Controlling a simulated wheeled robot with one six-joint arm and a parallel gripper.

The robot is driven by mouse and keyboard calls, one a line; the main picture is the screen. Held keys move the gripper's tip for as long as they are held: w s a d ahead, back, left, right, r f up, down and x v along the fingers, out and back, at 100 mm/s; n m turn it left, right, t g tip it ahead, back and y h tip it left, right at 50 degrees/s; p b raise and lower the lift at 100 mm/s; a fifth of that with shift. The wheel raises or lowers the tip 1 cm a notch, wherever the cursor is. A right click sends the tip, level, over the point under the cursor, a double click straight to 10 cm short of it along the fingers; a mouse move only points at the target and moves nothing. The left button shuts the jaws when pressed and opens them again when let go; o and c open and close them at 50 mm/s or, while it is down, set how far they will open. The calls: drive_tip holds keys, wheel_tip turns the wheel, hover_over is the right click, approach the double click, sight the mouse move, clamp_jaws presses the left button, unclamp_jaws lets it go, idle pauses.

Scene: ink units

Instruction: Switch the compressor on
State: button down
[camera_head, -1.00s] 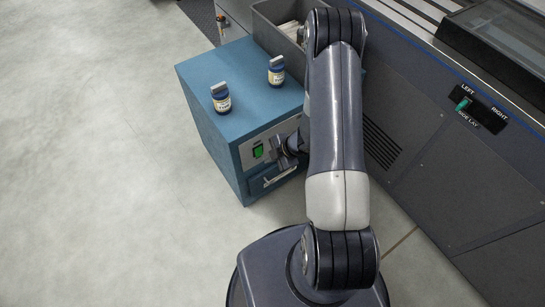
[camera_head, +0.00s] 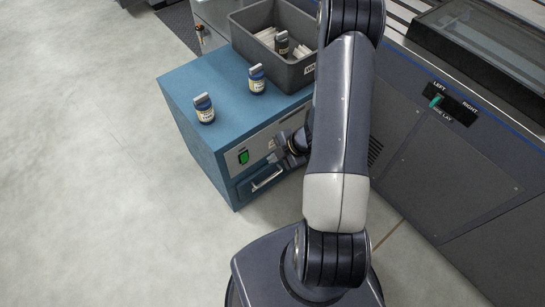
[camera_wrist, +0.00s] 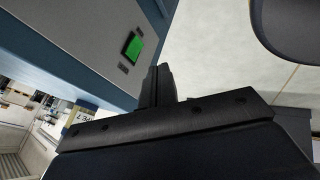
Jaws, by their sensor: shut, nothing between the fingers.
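The compressor looks to be the blue cabinet (camera_head: 232,110) with a grey front panel. A green rocker switch (camera_head: 243,157) sits on that panel, and it also shows in the wrist view (camera_wrist: 133,46). I cannot tell its on or off position. My gripper (camera_head: 285,160) is in front of the panel, to the right of the switch and apart from it. In the wrist view its shut fingers (camera_wrist: 158,82) point toward the panel side, with the green switch ahead and to the left. Nothing is between them.
Two blue-labelled jars (camera_head: 204,108) (camera_head: 257,78) stand on the cabinet top. A grey bin (camera_head: 290,72) with contents is behind them. A drawer handle (camera_head: 268,180) is below the switch. The press (camera_head: 440,150) with a side-lay switch (camera_head: 437,100) stands right. Floor at left is clear.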

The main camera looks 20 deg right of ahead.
drive_tip(key=w+b, duration=0.1)
drive_tip(key=b, duration=0.7)
drive_tip(key=shift+w+f+b, duration=0.15)
drive_tip(key=shift+f+b, duration=0.25)
drive_tip(key=b, duration=0.4)
drive_tip(key=shift+f+b, duration=0.1)
drive_tip(key=shift+b, duration=0.25)
drive_tip(key=shift+s+b, duration=0.5)
drive_tip(key=shift+b, duration=0.7)
drive_tip(key=shift+s+r, duration=0.1)
drive_tip(key=shift+r, duration=0.1)
drive_tip(key=shift+a, duration=0.1)
